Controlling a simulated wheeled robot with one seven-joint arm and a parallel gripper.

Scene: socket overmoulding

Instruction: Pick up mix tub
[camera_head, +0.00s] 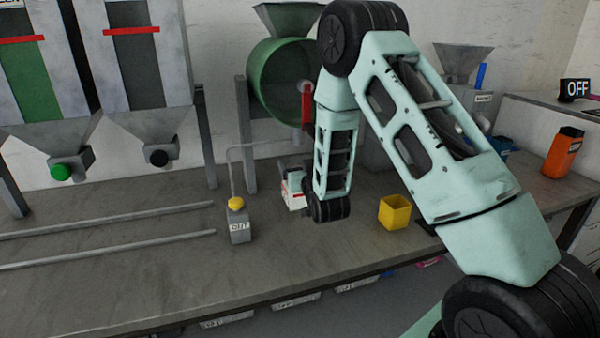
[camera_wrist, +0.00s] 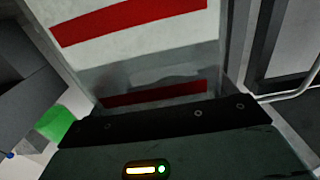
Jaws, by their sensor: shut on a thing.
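The mix tub appears to be the white container with red bands (camera_wrist: 140,50) that fills the upper middle of the wrist view. In the head view a small white shape with a red mark (camera_head: 294,198) shows beside my wrist, near the tabletop. My gripper (camera_wrist: 165,112) is shut on the tub, its dark edge crossing in front of the tub's lower part in the wrist view. My arm link partly hides the gripper and tub in the head view. I cannot tell whether the tub touches the table.
A green mixer drum (camera_head: 272,85) stands behind my arm. A grey OUT box with a yellow button (camera_head: 238,222) stands to the left, with two rails (camera_head: 110,222) farther left. A yellow cup (camera_head: 395,212) and an orange container (camera_head: 564,152) are to the right. The front-middle tabletop is clear.

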